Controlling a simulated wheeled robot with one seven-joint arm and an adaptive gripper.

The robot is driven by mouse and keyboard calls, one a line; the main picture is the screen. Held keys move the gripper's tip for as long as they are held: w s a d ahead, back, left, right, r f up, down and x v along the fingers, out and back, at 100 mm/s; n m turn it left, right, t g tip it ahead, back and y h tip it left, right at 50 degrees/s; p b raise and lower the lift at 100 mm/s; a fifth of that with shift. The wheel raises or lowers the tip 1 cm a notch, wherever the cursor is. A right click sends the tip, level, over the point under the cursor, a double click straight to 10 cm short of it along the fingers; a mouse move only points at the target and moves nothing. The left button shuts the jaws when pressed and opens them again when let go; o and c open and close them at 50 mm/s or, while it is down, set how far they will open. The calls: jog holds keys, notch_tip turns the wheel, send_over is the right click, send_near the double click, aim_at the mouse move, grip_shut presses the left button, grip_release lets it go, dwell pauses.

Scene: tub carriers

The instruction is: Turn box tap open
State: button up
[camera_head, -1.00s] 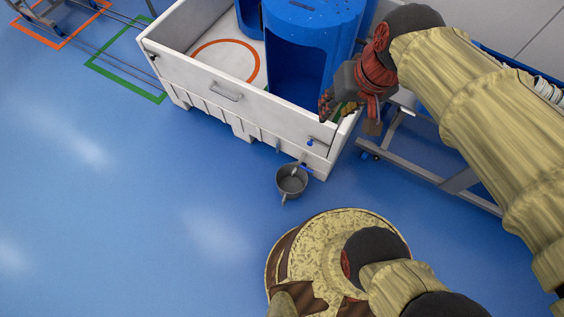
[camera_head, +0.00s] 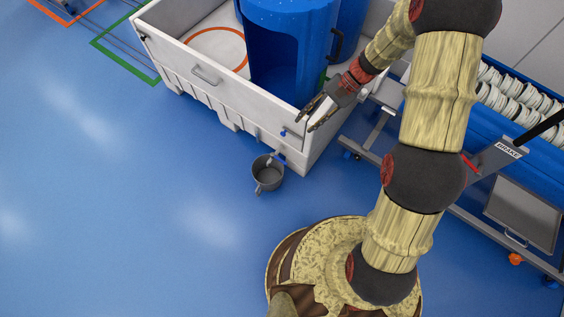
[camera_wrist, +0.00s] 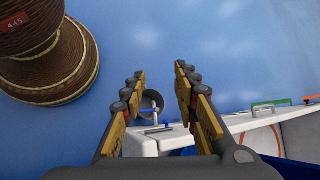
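The white box (camera_head: 215,95) stands on the floor in the upper middle of the head view. Low on its front wall near the right corner is the box tap with a small blue handle (camera_head: 276,161); a second small blue piece (camera_head: 284,133) sits higher on the wall. In the wrist view the tap's blue handle (camera_wrist: 149,110) shows between my fingers, by the bucket rim. The exact handle angle is too small to tell. My gripper (camera_head: 311,117) is open and empty, above the box's near right corner, apart from the tap. Its spread fingers frame the wrist view (camera_wrist: 160,92).
A grey bucket (camera_head: 268,180) stands on the floor below the tap. Blue drums (camera_head: 283,50) stand in the box. A wheeled cart with a blue crate (camera_head: 431,109) of white rolls and a brake lever is at right. The blue floor at left is clear.

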aim_at(275, 156)
jog(key=w+a+f+m+t+y+b, duration=0.15)
jog(key=f+m+t, duration=0.4)
jog(key=f, duration=1.15)
jog(key=w+f+m+t+y+b, duration=0.1)
jog(key=f+m+t+y, duration=0.4)
jog(key=f, duration=1.1)
jog(key=w+a+f+m+t+h+b, duration=0.1)
jog(key=f+m+t, duration=0.4)
jog(key=f, duration=1.2)
jog(key=shift+m+g+y, duration=0.25)
jog(key=shift+m+g, duration=0.2)
jog(key=shift+m, duration=0.1)
jog(key=shift+b+x, duration=0.75)
jog(key=shift+x, duration=2.95)
jog(key=shift+s+a, duration=0.1)
jog(key=shift+s, duration=0.05)
jog(key=shift+c, duration=0.2)
jog(key=c, duration=0.7)
grip_shut()
